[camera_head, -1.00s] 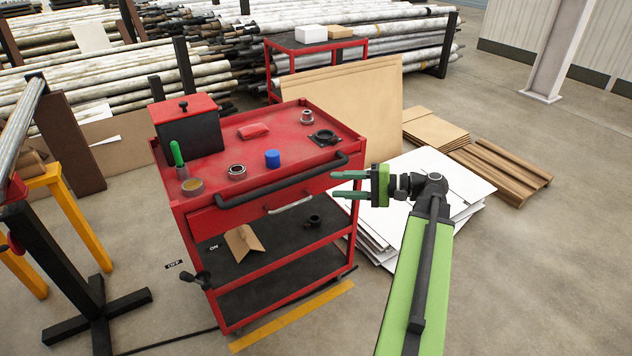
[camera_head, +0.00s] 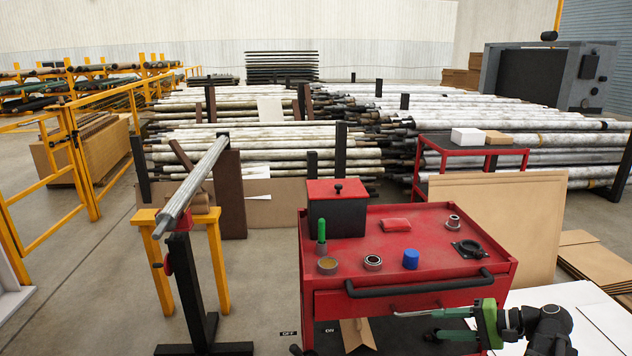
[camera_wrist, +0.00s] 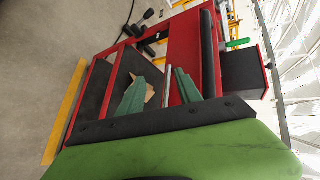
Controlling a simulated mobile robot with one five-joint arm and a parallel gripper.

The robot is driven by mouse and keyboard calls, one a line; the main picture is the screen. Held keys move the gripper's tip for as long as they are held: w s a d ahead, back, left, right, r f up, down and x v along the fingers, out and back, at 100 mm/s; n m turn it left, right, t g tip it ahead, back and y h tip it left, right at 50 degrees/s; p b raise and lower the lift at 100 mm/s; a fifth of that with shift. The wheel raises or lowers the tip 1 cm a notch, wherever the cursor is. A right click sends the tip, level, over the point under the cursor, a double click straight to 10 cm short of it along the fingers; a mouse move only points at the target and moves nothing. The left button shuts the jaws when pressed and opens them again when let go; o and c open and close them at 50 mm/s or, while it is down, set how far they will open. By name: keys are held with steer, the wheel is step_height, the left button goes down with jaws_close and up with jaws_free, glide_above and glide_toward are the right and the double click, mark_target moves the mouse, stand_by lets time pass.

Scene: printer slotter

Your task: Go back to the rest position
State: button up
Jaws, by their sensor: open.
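My gripper (camera_head: 442,325) is green, at the lower right of the head view, in front of the red tool cart's (camera_head: 440,225) right front side.
The cart top holds a black box with red lid (camera_head: 337,212), a green-handled tool (camera_head: 321,235), a blue cap (camera_head: 411,258) and several rings. A steel roller (camera_head: 195,180) rests on a stand at left. White sheets (camera_head: 535,305) lie at right. Open floor (camera_head: 255,270) shows left of the cart.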

steer(key=a+f+n+g+h, duration=0.45)
steer(key=a+f, duration=0.25)
steer(key=a, duration=0.4)
steer(key=a+f+n+g+h, duration=0.35)
steer(key=a+f+h, duration=0.3)
steer(key=a, duration=0.35)
step_height(320, 180, up, 26)
steer(key=p, duration=2.6)
steer(key=shift+w+a+n+t, duration=0.25)
steer(key=shift+w+n+t, duration=0.05)
steer(key=shift+n+t, duration=0.1)
